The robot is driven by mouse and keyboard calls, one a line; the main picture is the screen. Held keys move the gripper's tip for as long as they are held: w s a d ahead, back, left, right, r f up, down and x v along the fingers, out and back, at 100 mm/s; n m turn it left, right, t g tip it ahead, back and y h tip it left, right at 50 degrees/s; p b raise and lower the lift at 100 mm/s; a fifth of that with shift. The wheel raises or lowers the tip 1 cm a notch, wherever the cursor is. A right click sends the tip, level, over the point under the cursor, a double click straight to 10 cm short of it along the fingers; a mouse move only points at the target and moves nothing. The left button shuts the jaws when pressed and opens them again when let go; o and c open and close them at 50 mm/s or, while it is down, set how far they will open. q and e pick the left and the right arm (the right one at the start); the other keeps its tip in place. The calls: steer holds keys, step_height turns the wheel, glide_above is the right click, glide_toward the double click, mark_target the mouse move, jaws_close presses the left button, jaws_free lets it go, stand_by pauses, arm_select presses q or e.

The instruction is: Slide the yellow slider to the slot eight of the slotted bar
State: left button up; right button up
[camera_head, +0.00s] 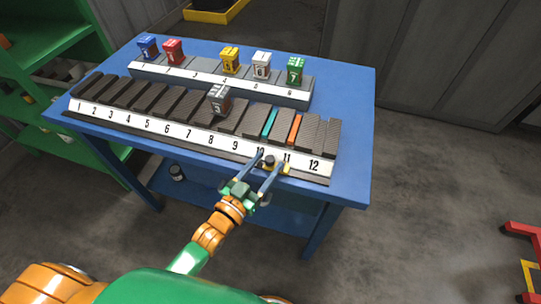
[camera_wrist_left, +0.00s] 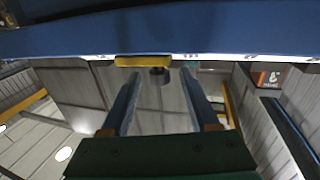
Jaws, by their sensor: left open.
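The slotted bar (camera_head: 196,133) runs along the front of the blue table, with a white strip of slot numbers from 1 to 12. The yellow slider (camera_head: 285,169) with a black knob (camera_head: 270,160) sits on its front edge around labels 10 and 11. In the left wrist view the slider (camera_wrist_left: 143,61) and knob (camera_wrist_left: 158,71) show upside down or from below; I cannot tell which. My left gripper (camera_head: 268,162) is open, with one finger on each side of the knob. In the left wrist view the fingers (camera_wrist_left: 160,82) appear apart from the knob.
Behind the bar, a grey numbered rack (camera_head: 215,83) holds several coloured blocks. A dark block (camera_head: 219,99) marked 5 stands on the bar near the middle. Teal (camera_head: 269,124) and orange (camera_head: 294,129) pieces sit among its dark slots. Green shelves (camera_head: 50,45) stand left.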

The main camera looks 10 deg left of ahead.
arm_select(q)
steer(key=shift+x, duration=1.05)
jaws_close()
stand_by(0.5)
